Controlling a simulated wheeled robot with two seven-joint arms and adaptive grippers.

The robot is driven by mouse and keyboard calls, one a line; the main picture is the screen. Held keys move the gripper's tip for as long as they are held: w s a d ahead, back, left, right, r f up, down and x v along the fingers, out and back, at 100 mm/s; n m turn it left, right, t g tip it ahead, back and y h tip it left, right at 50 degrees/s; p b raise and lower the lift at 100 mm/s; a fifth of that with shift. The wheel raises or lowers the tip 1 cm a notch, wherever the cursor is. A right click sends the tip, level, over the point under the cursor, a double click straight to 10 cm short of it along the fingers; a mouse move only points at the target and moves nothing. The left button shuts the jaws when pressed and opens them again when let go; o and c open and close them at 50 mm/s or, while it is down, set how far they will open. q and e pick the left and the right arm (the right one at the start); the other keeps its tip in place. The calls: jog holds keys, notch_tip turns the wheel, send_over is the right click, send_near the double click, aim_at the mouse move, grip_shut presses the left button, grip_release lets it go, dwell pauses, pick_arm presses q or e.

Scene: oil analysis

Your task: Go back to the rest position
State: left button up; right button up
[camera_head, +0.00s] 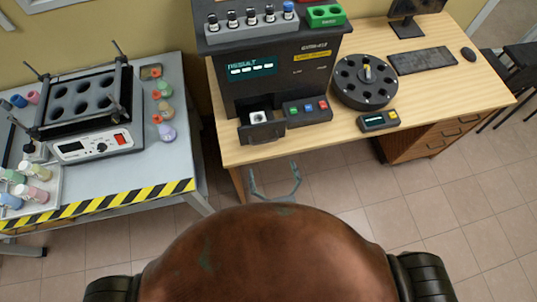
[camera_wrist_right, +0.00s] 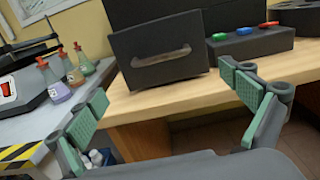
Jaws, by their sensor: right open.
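My right gripper (camera_head: 275,180) is open and empty in front of the wooden desk's near edge in the head view. Its two fingers stand wide apart in the right wrist view (camera_wrist_right: 166,98), with the desk edge and the analyzer's dark front drawer beyond them. My left gripper is not in view. The black analyzer (camera_head: 272,55) stands on the desk with a lit "RESULT" screen. Its small front drawer (camera_head: 262,132) sticks out and holds a light piece with a dark centre.
The wooden desk (camera_head: 230,155) also bears a round dark carousel (camera_head: 364,82), a button box (camera_head: 308,110) and a keyboard (camera_head: 422,60). At left, a grey table (camera_head: 130,170) holds a shaker (camera_head: 85,105) and several flasks. A floor gap separates the two tables.

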jog(key=shift+s+d, duration=0.1)
jog(key=shift+s, duration=0.6)
jog(key=w+d+f+m+g+h, duration=0.1)
jog(key=d+f+m+g, duration=0.2)
jog(key=f, duration=0.6)
jog(key=w+d+f+m+g+h, duration=0.1)
jog(key=d+f+m, duration=0.25)
jog(key=f, duration=0.45)
jog(key=s+d+f+m+g+h, duration=0.1)
jog(key=s+d+f+m+g, duration=0.4)
jog(key=f, duration=0.6)
jog(key=s+d+f+m+g+h, duration=0.15)
jog(key=d+f+m, duration=0.25)
jog(key=d+f, duration=0.5)
jog(key=s+d+f+m+g+p, duration=0.1)
jog(key=s+d+f+m+g, duration=0.1)
jog(key=s+d+f+m, duration=0.45)
jog(key=s+d+f+m+g, duration=0.15)
jog(key=s+f+m, duration=0.25)
jog(key=s+f, duration=0.6)
jog(key=s+d+f+m+g+y, duration=0.1)
jog(key=s+f+m+g, duration=0.2)
jog(key=s+m, duration=0.7)
jog(key=s, duration=0.9)
jog(key=shift+s+d+f, duration=0.15)
jog(key=shift+f, duration=0.2)
